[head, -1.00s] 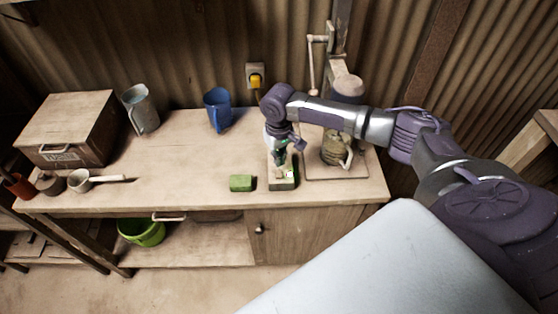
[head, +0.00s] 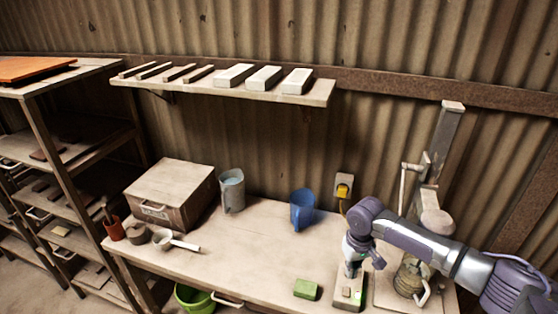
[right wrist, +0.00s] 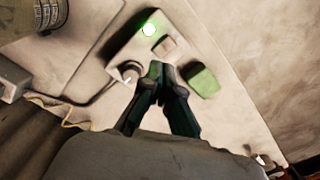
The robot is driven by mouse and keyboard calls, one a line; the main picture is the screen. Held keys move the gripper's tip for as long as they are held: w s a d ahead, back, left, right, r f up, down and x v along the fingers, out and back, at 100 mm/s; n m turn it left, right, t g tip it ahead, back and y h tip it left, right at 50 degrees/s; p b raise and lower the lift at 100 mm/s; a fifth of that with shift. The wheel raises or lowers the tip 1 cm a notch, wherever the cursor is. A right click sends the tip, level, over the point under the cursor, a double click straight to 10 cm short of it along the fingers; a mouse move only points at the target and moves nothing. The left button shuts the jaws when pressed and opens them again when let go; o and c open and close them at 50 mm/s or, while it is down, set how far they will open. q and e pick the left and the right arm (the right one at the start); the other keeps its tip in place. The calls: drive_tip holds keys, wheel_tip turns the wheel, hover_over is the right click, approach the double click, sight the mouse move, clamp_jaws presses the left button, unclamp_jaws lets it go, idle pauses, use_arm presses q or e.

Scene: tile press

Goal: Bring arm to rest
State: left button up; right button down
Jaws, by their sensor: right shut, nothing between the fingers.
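My right arm comes in from the right in the head view. Its gripper (head: 351,270) points down above a small control box (head: 346,301) on the workbench. In the right wrist view the two dark fingers (right wrist: 165,76) are together and empty. They are over the same box (right wrist: 124,46), which has a lit green button (right wrist: 150,29), a pale square button (right wrist: 165,47) and a round dial. Whether the fingertips touch the box I cannot tell. My left gripper is in no view.
A green block (head: 306,289) lies left of the control box. The tile press (head: 437,150) stands to the right, close to my arm. A blue jug (head: 302,209), a metal jug (head: 232,190) and a wooden box (head: 172,193) stand on the workbench (head: 245,250). The middle of the bench is clear.

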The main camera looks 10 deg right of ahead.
drive_tip(key=s+a+f+n+t+y, duration=0.1)
drive_tip(key=s+a+f+n, duration=0.1)
drive_tip(key=s+a, duration=0.7)
drive_tip(key=s+a+f+n+t+y, duration=0.1)
drive_tip(key=s+a+n+y, duration=0.15)
drive_tip(key=s+a, duration=0.6)
drive_tip(key=s+d+r+m+t+h, duration=0.25)
drive_tip(key=s+d+r, duration=0.25)
drive_tip(key=s, duration=0.3)
wheel_tip(320, 180, down, 32)
drive_tip(key=s+g+b, duration=0.2)
drive_tip(key=b, duration=0.4)
drive_tip(key=s+d+f+b, duration=0.1)
drive_tip(key=s+f+b, duration=0.2)
drive_tip(key=s+f, duration=0.5)
drive_tip(key=s+d+f+g+h+b, duration=0.1)
drive_tip(key=s+d+f+b, duration=0.1)
drive_tip(key=s+f, duration=0.7)
wheel_tip(320, 180, down, 6)
drive_tip(key=shift+d+r+n+b, duration=0.2)
drive_tip(key=shift+d+n+b, duration=0.1)
drive_tip(key=shift+b, duration=0.2)
